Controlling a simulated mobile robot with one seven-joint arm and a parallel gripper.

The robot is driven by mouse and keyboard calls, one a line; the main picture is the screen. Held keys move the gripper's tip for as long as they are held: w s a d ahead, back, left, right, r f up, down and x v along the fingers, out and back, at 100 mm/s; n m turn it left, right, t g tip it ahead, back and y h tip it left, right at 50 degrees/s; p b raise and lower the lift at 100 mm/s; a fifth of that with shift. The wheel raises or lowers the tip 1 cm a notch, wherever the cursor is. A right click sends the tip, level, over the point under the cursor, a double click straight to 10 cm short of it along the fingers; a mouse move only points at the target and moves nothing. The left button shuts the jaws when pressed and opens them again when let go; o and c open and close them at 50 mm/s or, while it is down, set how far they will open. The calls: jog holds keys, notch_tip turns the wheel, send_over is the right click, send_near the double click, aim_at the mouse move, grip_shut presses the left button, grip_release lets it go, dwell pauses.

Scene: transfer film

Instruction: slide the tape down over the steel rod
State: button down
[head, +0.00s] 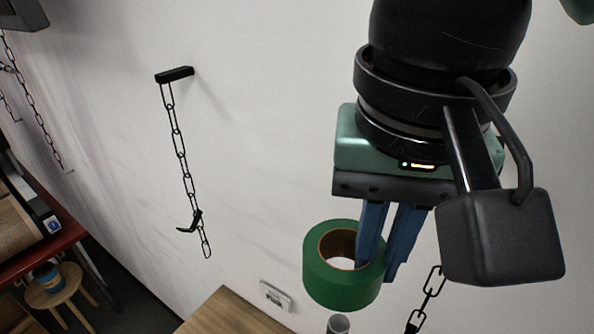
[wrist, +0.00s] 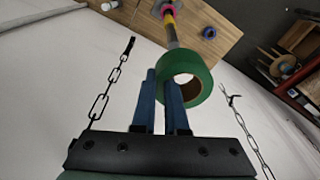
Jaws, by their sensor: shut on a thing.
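The blue fingers are shut on the roll's right wall, one finger in the hole and one outside. The wrist view also shows the tape (wrist: 202,77) just beyond the fingertips (wrist: 160,80). The steel rod's grey top (head: 338,324) shows below the tape at the bottom edge of the head view. In the wrist view the rod (wrist: 173,38) runs up to the tape's far rim, with yellow and pink pieces lower on it. No rod shows through the hole.
The rod stands over a wooden table (wrist: 205,20) that holds a small blue ring (wrist: 209,32). Black chains (head: 180,150) hang on the white wall beside the arm. A stool (head: 56,287) and a red shelf (head: 45,240) stand at far left. Air around the tape is clear.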

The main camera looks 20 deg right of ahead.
aim_at(375, 286)
jog(key=shift+s, duration=0.35)
jog(key=shift+w+a+f, duration=0.1)
jog(key=shift+w+a, duration=0.05)
jog(key=shift+w, duration=0.1)
jog(key=shift+f, duration=0.35)
jog(key=shift+s+f+b, duration=0.25)
jog(key=shift+f+b, duration=0.7)
jog(key=shift+f, duration=0.1)
jog(key=shift+w+f+b, duration=0.25)
jog(key=shift+f+b, duration=0.5)
jog(key=shift+f, duration=0.5)
jog(key=shift+s, duration=0.15)
